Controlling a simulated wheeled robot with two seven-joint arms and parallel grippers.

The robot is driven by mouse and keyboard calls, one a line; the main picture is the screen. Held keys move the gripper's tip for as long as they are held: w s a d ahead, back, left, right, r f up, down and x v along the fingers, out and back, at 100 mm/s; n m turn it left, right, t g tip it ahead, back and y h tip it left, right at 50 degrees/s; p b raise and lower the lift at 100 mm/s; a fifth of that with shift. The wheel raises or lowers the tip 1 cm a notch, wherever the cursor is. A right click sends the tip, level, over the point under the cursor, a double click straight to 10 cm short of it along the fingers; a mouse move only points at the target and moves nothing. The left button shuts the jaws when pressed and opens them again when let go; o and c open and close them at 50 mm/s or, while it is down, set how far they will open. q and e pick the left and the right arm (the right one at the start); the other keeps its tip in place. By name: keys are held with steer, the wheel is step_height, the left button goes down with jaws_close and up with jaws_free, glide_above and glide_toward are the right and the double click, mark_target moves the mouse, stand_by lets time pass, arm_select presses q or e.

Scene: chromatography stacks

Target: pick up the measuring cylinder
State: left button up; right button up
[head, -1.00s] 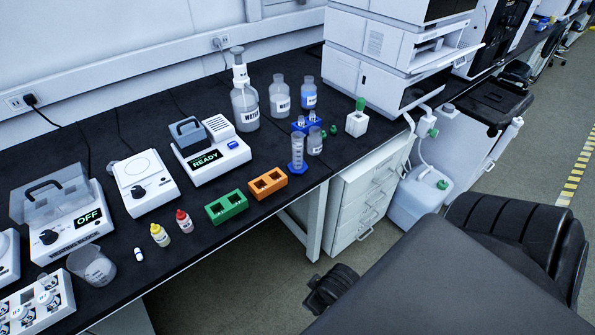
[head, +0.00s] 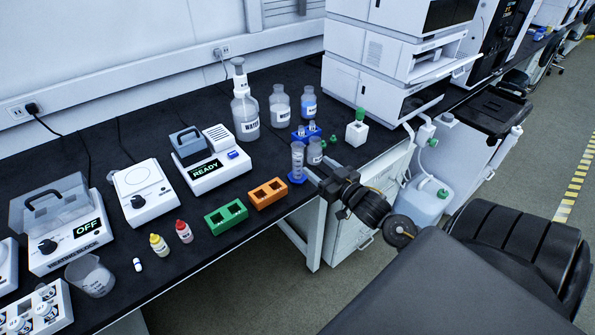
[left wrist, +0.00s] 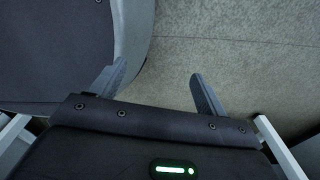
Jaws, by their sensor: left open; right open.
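The measuring cylinder (head: 297,157) is clear, with a blue foot, and stands upright near the front edge of the black bench in the head view. My right gripper (head: 318,178) reaches in from the right at bench-edge height, just right of the cylinder's lower part. It is open, and I cannot tell whether its fingertips touch the cylinder. My left gripper (left wrist: 158,78) is open and empty in the left wrist view, over the floor. It does not show in the head view.
A small capped bottle (head: 315,151) stands close behind the cylinder, with a blue tube rack (head: 307,134) behind it. An orange block (head: 267,194) and a green block (head: 226,216) lie to the left. A white drawer cabinet (head: 346,226) stands below the bench edge.

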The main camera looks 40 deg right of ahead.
mark_target(302, 150)
steer(key=w, duration=0.5)
steer(key=shift+w+d+r+p, duration=0.1)
steer(key=shift+r+p, duration=0.1)
steer(key=shift+p, duration=0.1)
steer(key=shift+w, duration=0.3)
steer(key=shift+w+r, duration=0.2)
steer(key=shift+w, duration=0.15)
steer(key=w+p, duration=0.1)
steer(key=w, duration=0.3)
steer(key=shift+w+d, duration=0.15)
steer(key=shift+w, duration=0.1)
arm_select(q)
steer(key=shift+d+r, duration=0.5)
steer(key=shift+r, duration=0.35)
arm_select(e)
jaws_close()
